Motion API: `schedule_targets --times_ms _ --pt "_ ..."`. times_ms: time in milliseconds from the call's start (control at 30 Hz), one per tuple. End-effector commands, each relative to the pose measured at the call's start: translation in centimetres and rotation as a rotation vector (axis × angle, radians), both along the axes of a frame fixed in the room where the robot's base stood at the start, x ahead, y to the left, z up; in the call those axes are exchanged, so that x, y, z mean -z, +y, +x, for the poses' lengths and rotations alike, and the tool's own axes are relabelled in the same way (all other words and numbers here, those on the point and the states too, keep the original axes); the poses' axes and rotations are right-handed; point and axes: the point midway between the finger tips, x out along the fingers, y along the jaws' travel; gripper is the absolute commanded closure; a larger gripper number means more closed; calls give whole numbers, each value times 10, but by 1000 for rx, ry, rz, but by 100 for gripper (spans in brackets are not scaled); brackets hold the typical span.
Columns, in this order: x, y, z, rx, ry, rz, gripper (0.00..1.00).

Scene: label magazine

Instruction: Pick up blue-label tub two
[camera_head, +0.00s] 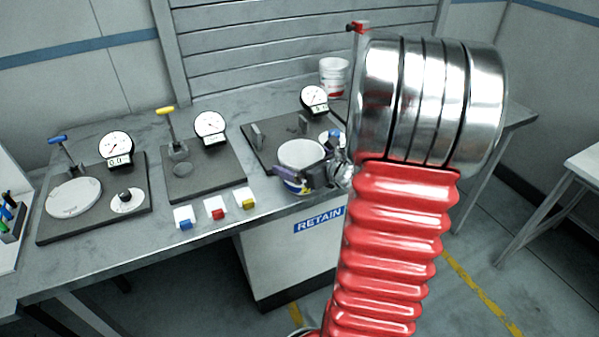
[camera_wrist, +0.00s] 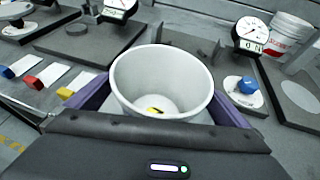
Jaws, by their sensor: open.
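A white open-topped tub (camera_head: 301,154) with some blue and yellow on its lower side is at the front edge of the bench, beside the right-hand fixture. The wrist view shows it from above, with a small yellow and black spot inside its bottom (camera_wrist: 155,110). My gripper (camera_head: 303,176) is open, with its purple fingers on either side of this tub (camera_wrist: 162,70). I cannot tell if the fingers touch it or if it rests on the bench. A number on its label is not readable. Another white tub with a red label (camera_head: 334,77) stands at the back.
Three dark fixture plates with dial gauges (camera_head: 117,146) stand along the grey bench (camera_head: 115,247). Blue, red and yellow blocks on white cards (camera_head: 216,213) lie at its front edge. A white bin marked RETAIN (camera_head: 290,262) stands below. A slatted panel (camera_head: 260,50) closes the back.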

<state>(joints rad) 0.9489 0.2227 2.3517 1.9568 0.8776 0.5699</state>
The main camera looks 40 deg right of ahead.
Motion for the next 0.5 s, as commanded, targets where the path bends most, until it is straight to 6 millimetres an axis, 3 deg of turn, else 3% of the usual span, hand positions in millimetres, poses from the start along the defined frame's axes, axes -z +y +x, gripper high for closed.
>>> schedule_targets --times_ms 500 --pt "0 0 0 -1 -1 -1 1"
